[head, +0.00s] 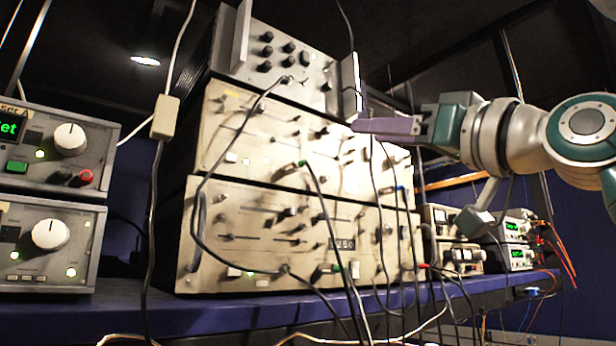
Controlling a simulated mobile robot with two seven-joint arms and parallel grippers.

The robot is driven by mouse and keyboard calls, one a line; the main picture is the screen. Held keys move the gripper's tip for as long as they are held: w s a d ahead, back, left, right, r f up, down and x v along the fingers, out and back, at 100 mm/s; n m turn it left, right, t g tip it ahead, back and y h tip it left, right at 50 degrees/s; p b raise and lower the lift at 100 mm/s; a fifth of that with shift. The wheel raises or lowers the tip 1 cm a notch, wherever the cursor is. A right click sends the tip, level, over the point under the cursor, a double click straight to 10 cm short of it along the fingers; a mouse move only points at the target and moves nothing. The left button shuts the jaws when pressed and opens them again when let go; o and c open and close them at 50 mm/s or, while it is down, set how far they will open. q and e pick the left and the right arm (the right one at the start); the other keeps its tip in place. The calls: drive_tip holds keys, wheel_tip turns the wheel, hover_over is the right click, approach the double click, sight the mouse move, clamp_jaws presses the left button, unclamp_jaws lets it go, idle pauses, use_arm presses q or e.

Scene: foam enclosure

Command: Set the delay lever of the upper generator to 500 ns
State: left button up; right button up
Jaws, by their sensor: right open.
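The upper generator (262,150) is a cream panel with several small levers, knobs and cables, in the middle of the stack. A similar lower generator (262,262) with a small display reading about 250 sits beneath it. The labels are too small to read, so I cannot tell which lever is the delay lever or its setting. My right gripper (362,126) comes in from the right, its purple-grey fingers pointing left in front of the upper generator's right top corner. It is open and holds nothing; I cannot tell whether it touches the panel. My left gripper is out of view.
A grey unit with black knobs (284,57) tops the stack. Black cables (322,195) hang across both panels. Two grey units (45,235) stand at left and small instruments (512,250) at right. The blue shelf edge (220,312) runs below.

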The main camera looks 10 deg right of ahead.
sight(329, 130)
drive_tip(key=p+x, duration=0.5)
drive_tip(key=x, duration=0.4)
drive_tip(key=shift+a+p, duration=0.1)
drive_tip(key=shift+p, duration=0.25)
drive_tip(key=c, duration=0.6)
clamp_jaws()
idle(0.3)
